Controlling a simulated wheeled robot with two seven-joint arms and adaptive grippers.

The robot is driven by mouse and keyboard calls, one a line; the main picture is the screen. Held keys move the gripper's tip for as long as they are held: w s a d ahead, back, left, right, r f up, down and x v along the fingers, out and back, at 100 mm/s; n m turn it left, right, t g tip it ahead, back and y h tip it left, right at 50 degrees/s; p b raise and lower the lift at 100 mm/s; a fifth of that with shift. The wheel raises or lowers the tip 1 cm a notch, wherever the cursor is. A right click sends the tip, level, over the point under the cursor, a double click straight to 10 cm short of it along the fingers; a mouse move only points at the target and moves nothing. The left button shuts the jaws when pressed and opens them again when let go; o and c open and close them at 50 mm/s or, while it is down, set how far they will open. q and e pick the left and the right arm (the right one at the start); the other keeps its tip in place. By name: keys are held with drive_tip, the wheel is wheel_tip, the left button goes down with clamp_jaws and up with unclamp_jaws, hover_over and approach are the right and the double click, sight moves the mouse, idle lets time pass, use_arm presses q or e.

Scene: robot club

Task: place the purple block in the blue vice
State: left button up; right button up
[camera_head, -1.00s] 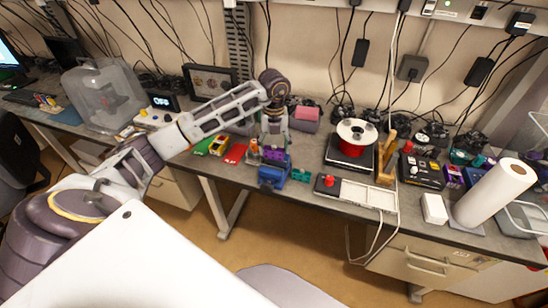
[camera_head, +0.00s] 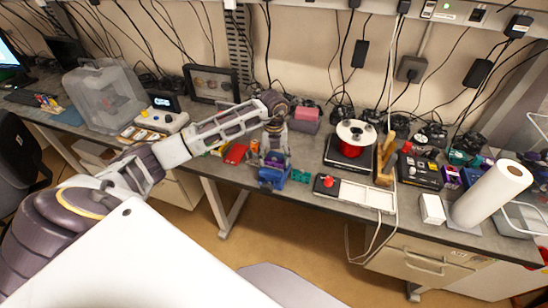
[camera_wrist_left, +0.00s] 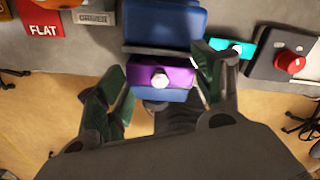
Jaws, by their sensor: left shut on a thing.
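The purple block (camera_wrist_left: 145,77) is between the fingers of my left gripper (camera_wrist_left: 160,85), which is shut on it. A round light knob shows on the block's face. The blue vice (camera_wrist_left: 165,25) shows behind the block, and a blue strip shows along the block's near side, so the block lines up with the vice's gap. How deep it sits cannot be told. In the head view, my left gripper (camera_head: 274,150) points down over the blue vice (camera_head: 270,179) at the bench's front edge, and it mostly hides the block. My right gripper is not in view.
A teal piece (camera_head: 300,175) lies right of the vice, beside a box with a red button (camera_head: 327,182). A red card (camera_head: 236,153) lies left of it. A pink-topped box (camera_head: 305,115) stands behind. A spool (camera_head: 356,133) stands further right.

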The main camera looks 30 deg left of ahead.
sight(274, 159)
use_arm(q)
drive_tip(key=shift+f, duration=0.3)
drive_tip(key=shift+f, duration=0.1)
drive_tip(key=o, duration=1.3)
drive_tip(key=shift+r, duration=0.2)
drive_tip(key=shift+r, duration=0.7)
wheel_tip(274, 159, up, 10)
drive_tip(key=b, duration=0.3)
drive_tip(key=shift+r, duration=0.25)
